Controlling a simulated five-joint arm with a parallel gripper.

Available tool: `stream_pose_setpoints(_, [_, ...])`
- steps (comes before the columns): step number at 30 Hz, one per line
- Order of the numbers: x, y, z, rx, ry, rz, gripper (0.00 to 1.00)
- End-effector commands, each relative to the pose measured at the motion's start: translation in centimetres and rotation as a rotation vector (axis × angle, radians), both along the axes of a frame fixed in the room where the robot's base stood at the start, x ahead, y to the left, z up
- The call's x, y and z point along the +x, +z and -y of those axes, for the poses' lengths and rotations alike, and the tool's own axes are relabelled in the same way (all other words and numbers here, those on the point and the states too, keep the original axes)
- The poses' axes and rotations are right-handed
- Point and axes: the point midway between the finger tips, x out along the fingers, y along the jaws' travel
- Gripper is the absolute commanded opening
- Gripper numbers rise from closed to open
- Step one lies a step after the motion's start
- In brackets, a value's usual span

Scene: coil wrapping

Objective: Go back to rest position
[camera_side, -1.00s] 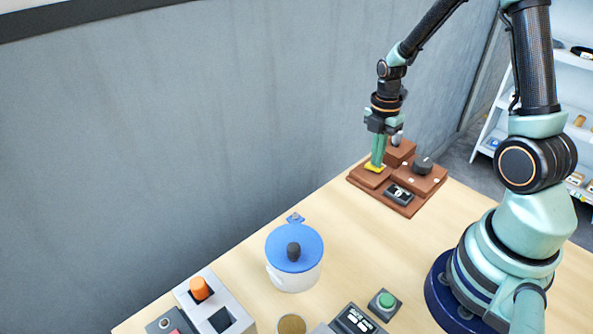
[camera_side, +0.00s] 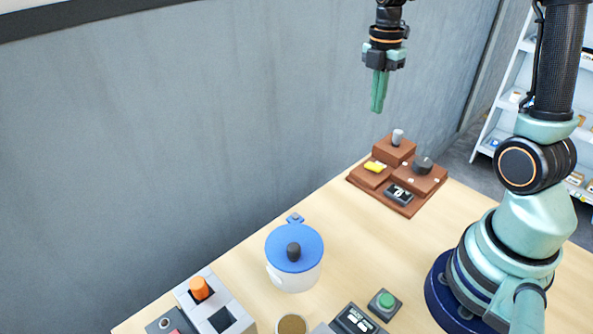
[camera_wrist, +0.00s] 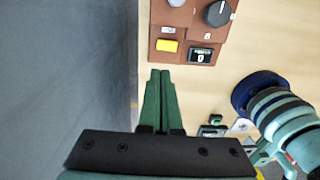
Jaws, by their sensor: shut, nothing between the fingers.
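My gripper (camera_side: 378,108) hangs in the air in the side view, fingers pointing down, shut and empty. It is well above the brown wooden fixture (camera_side: 407,207) at the table's far end. A yellow piece (camera_side: 375,167) sits on the fixture's left block. In the wrist view, my gripper (camera_wrist: 161,73) shows as two green fingers together, with the yellow piece (camera_wrist: 167,46) and the fixture (camera_wrist: 158,57) beyond the tips.
On the fixture are a dark knob (camera_side: 422,165), a grey cylinder (camera_side: 397,137) and a small display (camera_side: 398,194). A blue-lidded white pot (camera_side: 293,276), a green button (camera_side: 386,300) and a box with an orange knob (camera_side: 200,288) stand nearer. A grey wall (camera_side: 180,140) runs behind.

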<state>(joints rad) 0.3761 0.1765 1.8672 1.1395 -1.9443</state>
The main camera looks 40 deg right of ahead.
Motion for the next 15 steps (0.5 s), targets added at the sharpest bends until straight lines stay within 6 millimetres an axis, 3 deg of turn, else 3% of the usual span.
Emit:
stream_pose_setpoints(10, [0.0, 0.1, -0.1, -0.001, -0.007, 0.003, 0.00])
stream_pose_setpoints(15, [-0.3, 1.5, -1.7, -0.022, -0.140, 0.052, 0.00])
